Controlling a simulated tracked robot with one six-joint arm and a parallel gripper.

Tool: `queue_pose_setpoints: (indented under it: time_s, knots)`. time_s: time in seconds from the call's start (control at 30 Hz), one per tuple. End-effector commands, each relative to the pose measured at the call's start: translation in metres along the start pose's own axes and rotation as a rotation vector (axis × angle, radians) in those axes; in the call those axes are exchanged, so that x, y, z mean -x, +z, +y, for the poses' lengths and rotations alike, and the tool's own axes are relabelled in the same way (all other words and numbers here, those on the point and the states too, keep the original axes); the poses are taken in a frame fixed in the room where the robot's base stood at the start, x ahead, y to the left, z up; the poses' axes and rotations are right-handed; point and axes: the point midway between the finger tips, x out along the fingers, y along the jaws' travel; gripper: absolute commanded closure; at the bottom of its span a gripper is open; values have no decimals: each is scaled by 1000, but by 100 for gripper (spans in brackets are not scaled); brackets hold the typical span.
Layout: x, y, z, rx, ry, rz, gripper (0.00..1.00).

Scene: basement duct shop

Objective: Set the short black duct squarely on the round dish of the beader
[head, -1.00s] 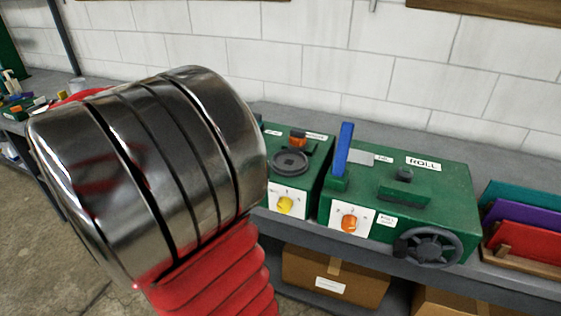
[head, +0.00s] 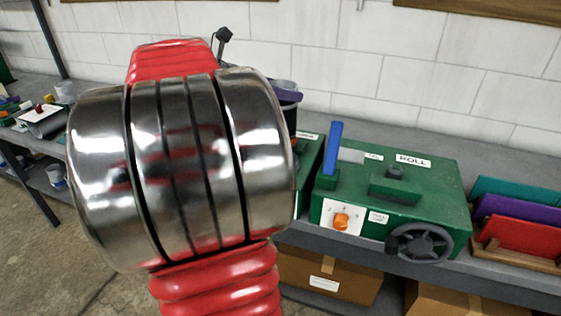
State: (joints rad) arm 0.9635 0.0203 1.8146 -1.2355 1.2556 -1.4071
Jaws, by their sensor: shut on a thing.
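A dark, round-sided piece (head: 290,113), which looks like the short black duct, shows past the right edge of my large chrome arm joint. A pale grey-lilac rim shows at its top. It appears above the beader (head: 308,165), the left green machine. Only a strip of the beader's right side shows. The round dish is hidden behind my arm, so I cannot tell whether the duct touches it or sits square. My gripper is hidden behind the arm; a dark knobbed part above the joint is unclear.
A green machine marked ROLL (head: 410,190) stands right of the beader, with a blue upright lever (head: 329,150) and a black handwheel (head: 419,244). Coloured panels (head: 510,215) stand at the far right. Cardboard boxes (head: 325,278) sit below the bench. A white block wall is behind.

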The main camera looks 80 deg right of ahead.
Motion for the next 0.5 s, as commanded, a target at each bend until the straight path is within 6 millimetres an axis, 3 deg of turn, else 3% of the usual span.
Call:
queue_pose_setpoints:
  time_s: [0.3, 0.5]
  knots:
    - [-1, -3, 1, 1, 2, -1, 80]
    - [-10, -26, 0, 5, 0, -1, 80]
